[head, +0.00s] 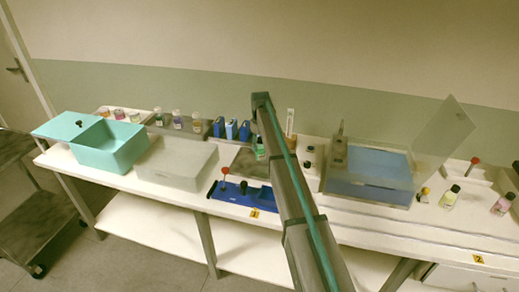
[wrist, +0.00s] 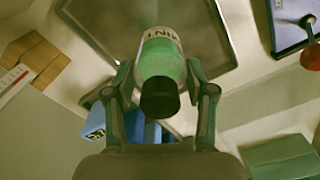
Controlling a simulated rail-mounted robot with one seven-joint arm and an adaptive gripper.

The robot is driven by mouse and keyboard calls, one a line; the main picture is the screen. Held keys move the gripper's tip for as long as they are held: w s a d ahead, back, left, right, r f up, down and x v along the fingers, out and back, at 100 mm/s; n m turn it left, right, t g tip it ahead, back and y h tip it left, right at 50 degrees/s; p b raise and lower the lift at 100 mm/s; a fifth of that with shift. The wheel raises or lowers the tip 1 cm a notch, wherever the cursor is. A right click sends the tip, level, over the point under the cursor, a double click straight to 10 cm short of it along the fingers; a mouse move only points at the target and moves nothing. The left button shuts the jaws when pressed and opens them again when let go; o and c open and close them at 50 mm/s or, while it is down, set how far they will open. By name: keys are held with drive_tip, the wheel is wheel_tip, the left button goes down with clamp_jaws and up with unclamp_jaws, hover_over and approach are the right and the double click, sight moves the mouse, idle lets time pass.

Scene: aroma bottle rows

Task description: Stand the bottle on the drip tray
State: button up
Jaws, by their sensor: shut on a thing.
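A green bottle (wrist: 160,62) with a pale band lettered MINT and a black cap is between the two fingers of my gripper (wrist: 158,76) in the wrist view. My gripper is shut on it. The cap points toward the camera. The grey, rimmed drip tray (wrist: 205,30) lies beyond the bottle. In the head view, the bottle (head: 260,150) shows as a small green patch beside my arm, over the drip tray (head: 242,161). My arm hides much of the tray and the fingers there. I cannot tell whether the bottle's base touches the tray.
Blue boxes (head: 231,129) stand behind the tray. A blue fixture (head: 232,194) with a red-knobbed lever is in front. A clear-lidded blue case (head: 375,168) and loose bottles (head: 450,196) are to the right.

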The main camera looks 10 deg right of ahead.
sight(259, 150)
drive_tip(key=shift+w+a+f, duration=0.1)
drive_tip(key=shift+w+f, duration=0.25)
drive_tip(key=shift+f, duration=0.05)
wheel_tip(259, 150, down, 3)
drive_tip(key=shift+r+p, duration=0.1)
drive_tip(key=shift+p, duration=1.1)
drive_tip(key=shift+f, duration=0.3)
drive_tip(key=shift+f, duration=0.15)
drive_tip(key=o, duration=1.5)
wheel_tip(259, 150, up, 12)
drive_tip(key=b, duration=0.4)
drive_tip(key=shift+r, duration=0.2)
